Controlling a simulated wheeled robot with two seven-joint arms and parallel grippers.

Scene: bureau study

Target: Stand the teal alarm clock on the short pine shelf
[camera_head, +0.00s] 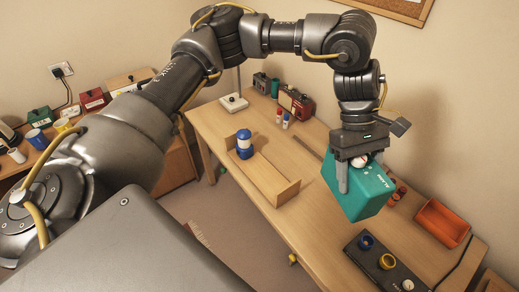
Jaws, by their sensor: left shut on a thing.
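My left gripper (352,172) is shut on a teal box-shaped thing (366,200) with pale lettering, which I take for the teal alarm clock. It is tilted, and looks held above the right part of the desk; the gap below it is hard to judge. One finger shows against its near side; the other finger is mostly hidden. A low pine piece with a raised end (262,178), likely the short pine shelf, is on the desk to the left of the gripper. My right gripper is out of view.
The pine desk (212,120) holds a red device (297,103), small bottles (283,121), an orange tray (442,222) and a dark panel with coloured knobs (386,263). The wall is close behind. Much of the pine shelf's middle is bare.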

